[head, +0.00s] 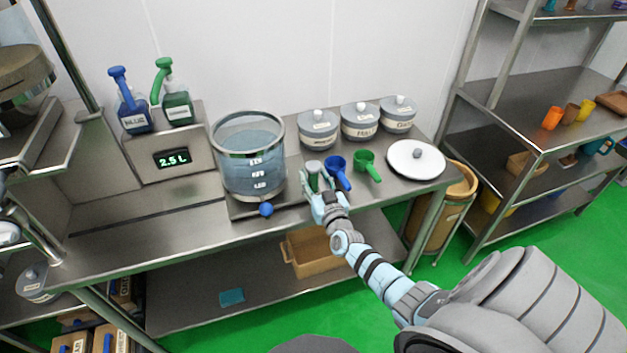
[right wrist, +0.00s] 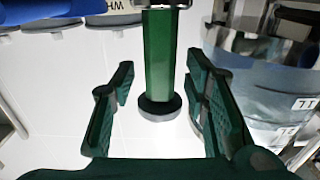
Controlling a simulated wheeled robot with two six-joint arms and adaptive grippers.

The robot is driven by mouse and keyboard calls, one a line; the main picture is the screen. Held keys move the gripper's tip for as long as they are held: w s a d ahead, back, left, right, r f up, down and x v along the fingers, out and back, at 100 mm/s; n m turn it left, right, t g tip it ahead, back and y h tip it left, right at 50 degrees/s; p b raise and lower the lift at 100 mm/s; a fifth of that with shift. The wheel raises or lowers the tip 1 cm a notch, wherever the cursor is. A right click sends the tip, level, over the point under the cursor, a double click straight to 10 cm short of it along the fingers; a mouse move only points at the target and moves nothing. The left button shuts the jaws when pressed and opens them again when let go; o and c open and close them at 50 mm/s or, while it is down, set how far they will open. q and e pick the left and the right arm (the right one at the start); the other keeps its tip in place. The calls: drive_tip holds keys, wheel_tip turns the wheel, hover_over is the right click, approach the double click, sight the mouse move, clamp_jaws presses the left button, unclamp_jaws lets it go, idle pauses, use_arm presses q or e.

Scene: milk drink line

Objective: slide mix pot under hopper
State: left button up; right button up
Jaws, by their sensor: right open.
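The mix pot (head: 248,165) is a clear, upright cylinder with a metal rim, white markings and pale liquid. It stands on the steel counter and also shows at the right of the right wrist view (right wrist: 262,85). A round metal vessel (head: 28,75) at the far left edge may be the hopper; it is cut off by the frame. My right gripper (head: 316,180) is open, just right of the pot. In the right wrist view, a green faceted handle (right wrist: 159,60) with a dark end shows between the spread fingers, with gaps on both sides.
A blue scoop (head: 338,172) and green scoop (head: 366,165) lie right of my gripper. Lidded jars (head: 318,128) stand behind, a white lid (head: 416,159) at right. Blue (head: 132,112) and green (head: 176,104) pump bottles top the display box (head: 170,157). Counter left of the pot is clear.

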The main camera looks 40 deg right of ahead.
drive_tip(key=shift+w+d, duration=0.2)
drive_tip(key=shift+w, duration=0.45)
drive_tip(key=shift+r, duration=0.1)
clamp_jaws()
